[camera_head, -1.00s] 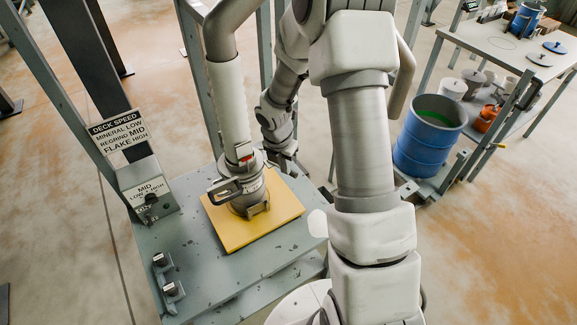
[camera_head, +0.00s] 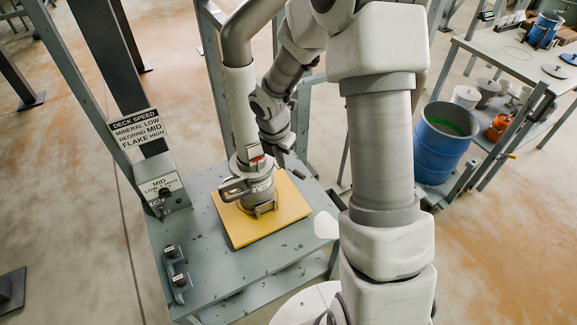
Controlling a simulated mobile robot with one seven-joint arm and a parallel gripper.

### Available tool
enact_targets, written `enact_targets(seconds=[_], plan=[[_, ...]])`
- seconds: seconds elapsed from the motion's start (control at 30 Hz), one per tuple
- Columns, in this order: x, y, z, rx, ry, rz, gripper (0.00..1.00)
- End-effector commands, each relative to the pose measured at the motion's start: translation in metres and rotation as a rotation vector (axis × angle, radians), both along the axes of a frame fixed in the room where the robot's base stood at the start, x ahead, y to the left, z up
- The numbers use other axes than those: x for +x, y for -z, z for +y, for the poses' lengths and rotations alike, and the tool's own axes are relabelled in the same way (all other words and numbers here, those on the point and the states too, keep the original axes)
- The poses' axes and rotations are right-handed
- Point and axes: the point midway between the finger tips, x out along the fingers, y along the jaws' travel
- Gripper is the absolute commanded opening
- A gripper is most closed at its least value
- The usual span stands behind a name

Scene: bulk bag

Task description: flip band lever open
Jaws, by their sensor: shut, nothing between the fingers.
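The band clamp (camera_head: 254,186) sits around the grey spout collar on the yellow plate (camera_head: 240,233). Its dark lever (camera_head: 236,188) sticks out at the left of the collar, with a small red tab (camera_head: 257,158) near the top of the clamp. I cannot tell the lever's exact angle. My gripper (camera_head: 283,158) is shut and empty. It is just behind and to the right of the collar, pointing down. Its fingertips are small and dark, and I cannot tell whether they touch the clamp.
A vertical pipe (camera_head: 240,105) rises from the collar. A control box (camera_head: 165,190) with a speed sign (camera_head: 138,130) stands left. A blue drum (camera_head: 441,145) and a table (camera_head: 500,47) stand right. Grey frame posts surround the deck.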

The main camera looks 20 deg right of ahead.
Motion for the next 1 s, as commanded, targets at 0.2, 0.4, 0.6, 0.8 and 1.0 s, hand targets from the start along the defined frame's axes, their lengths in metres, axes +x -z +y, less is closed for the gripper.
enact_targets(seconds=[0.2, 0.4, 0.6, 0.8, 1.0], plan=[[-0.004, -0.04, 0.006, 0.0, 0.001, -0.002, 0.0], [-0.005, -0.052, 0.008, 0.0, 0.0, 0.0, 0.0], [-0.006, -0.052, 0.009, 0.0, -0.001, 0.002, 0.0], [-0.006, -0.052, 0.009, 0.0, 0.0, 0.001, 0.0], [-0.007, -0.058, 0.008, 0.0, 0.029, -0.009, 0.0]])
